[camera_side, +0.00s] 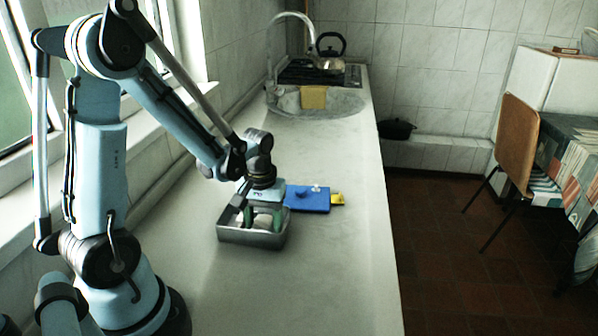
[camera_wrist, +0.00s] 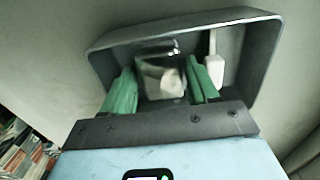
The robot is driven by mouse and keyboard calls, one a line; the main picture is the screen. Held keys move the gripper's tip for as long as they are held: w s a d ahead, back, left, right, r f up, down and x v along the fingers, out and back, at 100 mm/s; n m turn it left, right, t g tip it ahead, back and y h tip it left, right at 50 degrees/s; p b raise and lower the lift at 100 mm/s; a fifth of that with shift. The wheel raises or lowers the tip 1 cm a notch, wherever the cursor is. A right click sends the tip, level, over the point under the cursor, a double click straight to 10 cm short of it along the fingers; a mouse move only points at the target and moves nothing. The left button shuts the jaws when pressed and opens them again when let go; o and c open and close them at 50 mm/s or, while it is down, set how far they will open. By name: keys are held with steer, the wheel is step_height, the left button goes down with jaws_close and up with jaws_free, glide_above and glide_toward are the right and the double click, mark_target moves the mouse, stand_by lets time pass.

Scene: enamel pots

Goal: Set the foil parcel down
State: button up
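My gripper (camera_side: 263,220) points down into a grey metal pan (camera_side: 252,238) on the counter in the side view. The pan (camera_wrist: 105,40) also frames the fingers and parcel in the wrist view. I cannot tell whether the parcel touches the pan's floor. A white piece (camera_wrist: 214,66) stands beside the right finger inside the pan.
A blue board (camera_side: 307,200) with a small white item on it lies just behind the pan, with a yellow piece (camera_side: 337,199) at its right. The sink (camera_side: 340,104) and a yellow block (camera_side: 313,97) are farther back. The counter's front and right are clear.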

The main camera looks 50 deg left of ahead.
mark_target(264, 222)
step_height(264, 222, up, 12)
steer(key=s+d+r+m+t, duration=0.1)
steer(key=d+m+t, duration=0.6)
steer(key=d, duration=0.4)
steer(key=shift+m, duration=0.9)
stand_by(0.4)
